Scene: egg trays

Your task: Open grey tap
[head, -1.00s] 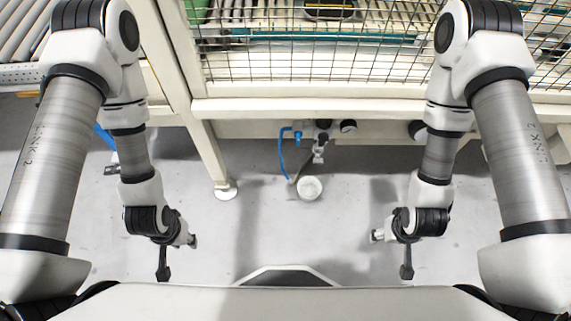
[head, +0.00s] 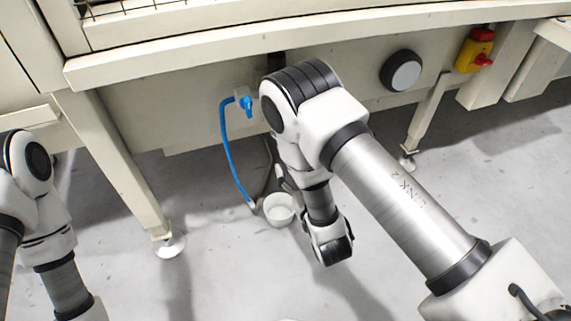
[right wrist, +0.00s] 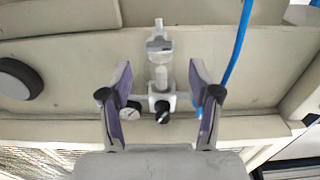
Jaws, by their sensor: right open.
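A grey fitting (right wrist: 161,75) with a clear-looking bowl and a dark knob is mounted under the machine's edge. It shows in the right wrist view, between my right gripper's fingers; I cannot tell which part of it is the grey tap. My right gripper (right wrist: 160,68) is open, with its two purple-lined fingers either side of the fitting and nothing held. I cannot tell whether a finger touches it. In the head view my right arm hides the fitting and the fingers. My left arm is at the left edge of the head view, its gripper out of frame.
A black round knob (head: 401,71) and a red-yellow switch (head: 475,50) are farther right.

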